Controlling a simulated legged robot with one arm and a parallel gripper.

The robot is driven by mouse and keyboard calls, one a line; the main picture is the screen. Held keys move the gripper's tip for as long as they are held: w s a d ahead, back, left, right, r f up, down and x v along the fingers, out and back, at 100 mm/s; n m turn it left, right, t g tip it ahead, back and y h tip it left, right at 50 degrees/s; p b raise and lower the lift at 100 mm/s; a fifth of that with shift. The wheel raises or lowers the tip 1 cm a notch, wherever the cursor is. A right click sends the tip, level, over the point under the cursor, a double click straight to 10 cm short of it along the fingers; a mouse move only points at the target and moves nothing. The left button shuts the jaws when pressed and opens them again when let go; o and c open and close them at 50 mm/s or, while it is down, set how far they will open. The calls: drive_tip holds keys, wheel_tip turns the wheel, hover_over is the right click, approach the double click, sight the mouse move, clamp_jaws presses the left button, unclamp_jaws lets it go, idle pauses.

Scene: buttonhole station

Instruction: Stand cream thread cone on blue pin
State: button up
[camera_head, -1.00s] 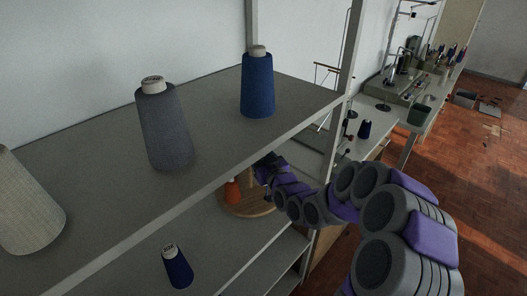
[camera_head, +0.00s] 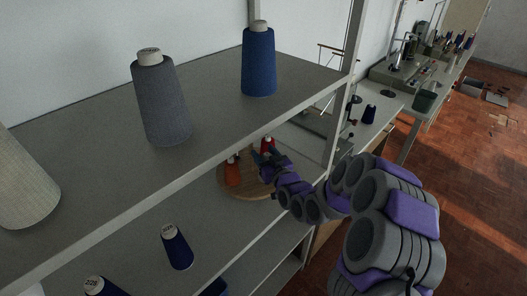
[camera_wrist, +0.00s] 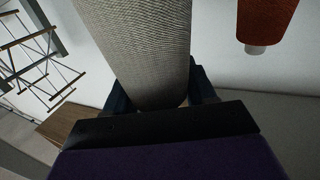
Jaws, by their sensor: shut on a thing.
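My gripper (camera_head: 266,158) reaches in below the upper shelf, over a round wooden board (camera_head: 258,192). In the wrist view my gripper (camera_wrist: 160,98) is shut on a cream, fine-woven thread cone (camera_wrist: 140,45), which runs up out of the picture between the fingers. In the head view I cannot make out this held cone behind my gripper. The board bears an orange cone (camera_head: 232,172) and a red cone (camera_head: 267,144) close to my gripper. An orange-red cone (camera_wrist: 266,20) shows at the wrist view's top right, apart from the held one. I cannot make out the blue pin.
The upper shelf (camera_head: 95,130) holds a large cream cone (camera_head: 22,185), a grey cone (camera_head: 160,100) and a blue cone (camera_head: 258,65). Dark blue cones (camera_head: 177,248) stand on the lower shelf. A shelf post (camera_head: 345,95) rises to the right of my gripper.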

drive_tip(key=shift+d+f, duration=0.25)
drive_tip(key=shift+d, duration=0.25)
drive_tip(key=shift+a, duration=0.45)
drive_tip(key=o, duration=1)
drive_tip(key=shift+f, duration=0.1)
drive_tip(key=o, duration=0.5)
drive_tip(key=shift+d, duration=0.3)
drive_tip(key=shift+o, duration=0.2)
drive_tip(key=shift+s, duration=0.1)
